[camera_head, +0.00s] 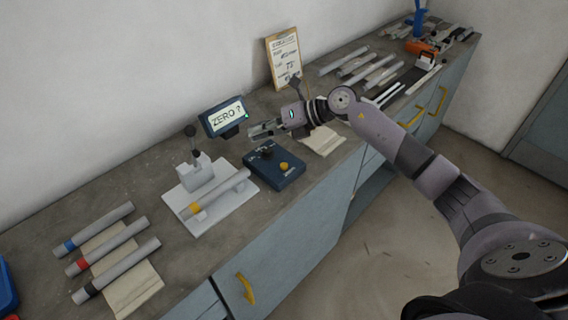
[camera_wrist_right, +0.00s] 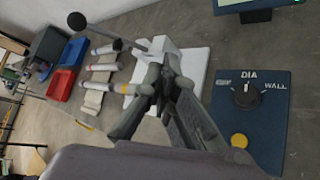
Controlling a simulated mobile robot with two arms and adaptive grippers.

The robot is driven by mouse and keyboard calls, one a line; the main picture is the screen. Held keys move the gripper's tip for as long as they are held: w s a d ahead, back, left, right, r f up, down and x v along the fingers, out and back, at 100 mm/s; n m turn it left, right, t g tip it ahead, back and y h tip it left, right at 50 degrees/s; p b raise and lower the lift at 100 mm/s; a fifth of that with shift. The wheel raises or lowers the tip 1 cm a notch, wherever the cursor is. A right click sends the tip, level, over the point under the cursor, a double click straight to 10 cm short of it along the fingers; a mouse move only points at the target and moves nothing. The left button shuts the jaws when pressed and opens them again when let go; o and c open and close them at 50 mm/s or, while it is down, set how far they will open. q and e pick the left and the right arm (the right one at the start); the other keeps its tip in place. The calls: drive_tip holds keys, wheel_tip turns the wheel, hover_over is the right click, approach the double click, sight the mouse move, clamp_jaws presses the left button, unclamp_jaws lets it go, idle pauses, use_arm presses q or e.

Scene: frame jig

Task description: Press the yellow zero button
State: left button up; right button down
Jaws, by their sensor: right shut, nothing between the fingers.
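The yellow zero button (camera_head: 284,166) sits on a dark blue control box (camera_head: 290,180) in the middle of the bench. It also shows in the right wrist view (camera_wrist_right: 239,141), below a black knob (camera_wrist_right: 246,95) marked DIA and WALL. A display (camera_head: 226,116) behind the box reads "ZERO ?". My right gripper (camera_head: 254,131) is shut and empty. It hangs above and behind the box, close to the display and apart from the button. In the right wrist view the fingers (camera_wrist_right: 160,72) point away to the left of the box. My left gripper is not in view.
A white gauge stand (camera_head: 208,215) with a yellow-banded tube (camera_head: 222,190) and a black-knobbed lever stands left of the box. Several banded tubes lie on cloth at the front left. A clipboard (camera_head: 284,58) leans on the wall. More tubes and tools lie at the far right.

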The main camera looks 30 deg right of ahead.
sight(285, 163)
drive_tip(key=d+f+n+g+h, duration=0.1)
drive_tip(key=d+h, duration=0.1)
drive_tip(key=d, duration=0.5)
drive_tip(key=shift+s+f+g+h, duration=0.15)
drive_tip(key=shift+s+g+h, duration=0.1)
drive_tip(key=shift+g+h, duration=0.15)
drive_tip(key=shift+d, duration=0.1)
drive_tip(key=shift+f+b, duration=2.85)
drive_tip(key=shift+f, duration=1.55)
drive_tip(key=shift+f+b, duration=0.35)
drive_tip(key=shift+f, duration=0.05)
drive_tip(key=shift+f+b, duration=0.35)
drive_tip(key=shift+f, duration=0.15)
drive_tip(key=shift+r+p, duration=0.6)
drive_tip(key=shift+r, duration=0.3)
